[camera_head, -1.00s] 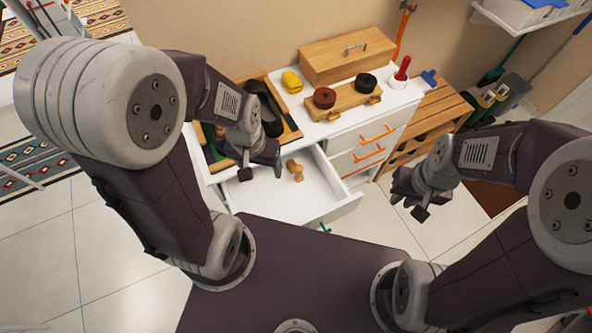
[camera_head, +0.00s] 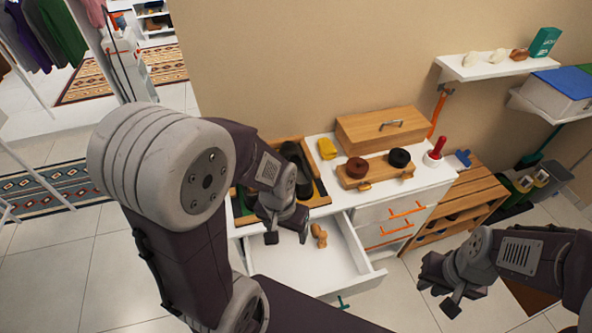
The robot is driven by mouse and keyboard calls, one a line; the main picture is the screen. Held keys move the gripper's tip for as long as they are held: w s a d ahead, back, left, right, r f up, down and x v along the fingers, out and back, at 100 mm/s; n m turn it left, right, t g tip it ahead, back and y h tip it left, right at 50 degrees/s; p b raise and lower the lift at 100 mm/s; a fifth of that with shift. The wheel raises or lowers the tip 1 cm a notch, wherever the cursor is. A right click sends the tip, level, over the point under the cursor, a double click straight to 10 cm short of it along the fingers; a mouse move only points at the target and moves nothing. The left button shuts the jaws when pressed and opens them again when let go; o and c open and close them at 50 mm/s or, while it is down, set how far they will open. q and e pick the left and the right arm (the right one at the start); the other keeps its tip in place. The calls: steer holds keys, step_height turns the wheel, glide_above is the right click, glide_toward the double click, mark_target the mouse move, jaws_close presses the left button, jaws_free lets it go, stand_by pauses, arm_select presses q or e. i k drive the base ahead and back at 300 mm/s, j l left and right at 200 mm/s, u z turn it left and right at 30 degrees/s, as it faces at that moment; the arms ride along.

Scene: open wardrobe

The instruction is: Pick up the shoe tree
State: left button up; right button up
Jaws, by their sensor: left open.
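The shoe tree (camera_head: 319,236) is a small brown wooden piece lying in the open white drawer (camera_head: 345,266), near its back. My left gripper (camera_head: 287,236) is open and empty, just left of the shoe tree and over the drawer's left part; it looks apart from it. My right gripper (camera_head: 443,297) hangs over the floor right of the drawer, away from the shoe tree; its finger gap is not clear.
On the cabinet top stand a wooden box (camera_head: 381,129), a wooden stand with two round tins (camera_head: 376,170), a yellow sponge (camera_head: 327,149) and a tray with dark shoes (camera_head: 321,197). A slatted wooden rack (camera_head: 470,198) stands at right.

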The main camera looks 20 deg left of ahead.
mark_target(316, 231)
steer(key=i+l+u, duration=0.15)
steer(key=l+u, duration=0.25)
steer(key=i+l+u, duration=0.1)
steer(key=l+u, duration=0.3)
steer(key=l, duration=0.1)
